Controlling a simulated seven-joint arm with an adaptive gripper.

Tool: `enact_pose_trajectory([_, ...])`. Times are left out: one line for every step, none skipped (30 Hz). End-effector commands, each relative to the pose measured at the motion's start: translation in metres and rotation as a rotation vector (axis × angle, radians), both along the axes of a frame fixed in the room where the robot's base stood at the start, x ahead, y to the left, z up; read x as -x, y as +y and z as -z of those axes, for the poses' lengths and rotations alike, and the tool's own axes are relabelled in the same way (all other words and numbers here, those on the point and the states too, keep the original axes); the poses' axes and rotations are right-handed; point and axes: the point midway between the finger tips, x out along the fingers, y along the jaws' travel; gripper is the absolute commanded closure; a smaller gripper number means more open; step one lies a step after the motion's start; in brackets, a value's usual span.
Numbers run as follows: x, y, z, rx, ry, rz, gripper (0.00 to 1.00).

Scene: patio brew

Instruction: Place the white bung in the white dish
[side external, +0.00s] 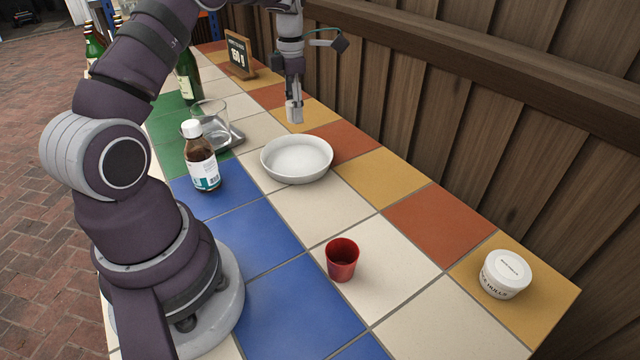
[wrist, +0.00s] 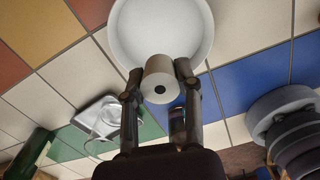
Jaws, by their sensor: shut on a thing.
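The white bung (wrist: 160,70), a pale stopper with a dark hole in its end, is between the two fingers of my gripper (wrist: 159,84) in the wrist view. My gripper (side external: 294,98) is shut on it. In the side view the bung (side external: 294,114) hangs below the fingers, above the tiles behind the white dish. The white dish (side external: 297,174) is a round, shallow bowl on the tiled table and looks empty. In the wrist view the dish (wrist: 160,30) lies just beyond the bung, which overlaps its near edge in the picture.
A brown bottle with a white cap (side external: 203,172) stands left of the dish. A clear glass (side external: 211,122) is on a flat metallic device (side external: 236,137) behind it. A red cup (side external: 342,262) and a white tub (side external: 506,276) stand in front. A small sign (side external: 240,56) stands at the back.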

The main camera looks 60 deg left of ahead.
Motion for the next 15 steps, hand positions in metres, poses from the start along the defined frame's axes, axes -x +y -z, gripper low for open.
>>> enact_pose_trajectory([0.001, -0.001, 0.007, 0.002, 0.004, 0.001, 0.92])
enact_pose_trajectory([0.001, -0.001, 0.012, 0.002, 0.004, 0.002, 0.92])
enact_pose_trajectory([0.001, -0.001, 0.018, 0.003, 0.004, 0.002, 0.92])
enact_pose_trajectory([0.001, -0.001, 0.023, 0.002, 0.004, 0.003, 0.92])
enact_pose_trajectory([0.000, -0.001, 0.028, 0.002, 0.004, 0.003, 0.92])
enact_pose_trajectory([0.000, -0.001, 0.034, 0.002, 0.004, 0.003, 0.92])
enact_pose_trajectory([0.001, -0.001, 0.039, 0.002, 0.004, 0.003, 0.92])
enact_pose_trajectory([0.001, -0.001, 0.044, 0.003, 0.004, 0.003, 0.92])
enact_pose_trajectory([0.000, -0.001, 0.050, 0.003, 0.003, 0.004, 0.92])
enact_pose_trajectory([0.000, -0.001, 0.055, 0.003, 0.003, 0.004, 0.92])
enact_pose_trajectory([0.000, -0.001, 0.059, 0.003, 0.003, 0.004, 0.92])
enact_pose_trajectory([0.000, -0.001, 0.065, 0.003, 0.003, 0.004, 0.92])
enact_pose_trajectory([0.000, -0.001, 0.070, 0.003, 0.003, 0.003, 0.92])
enact_pose_trajectory([0.000, -0.001, 0.074, 0.003, 0.002, 0.003, 0.92])
enact_pose_trajectory([0.000, -0.001, 0.079, 0.003, 0.003, 0.004, 0.92])
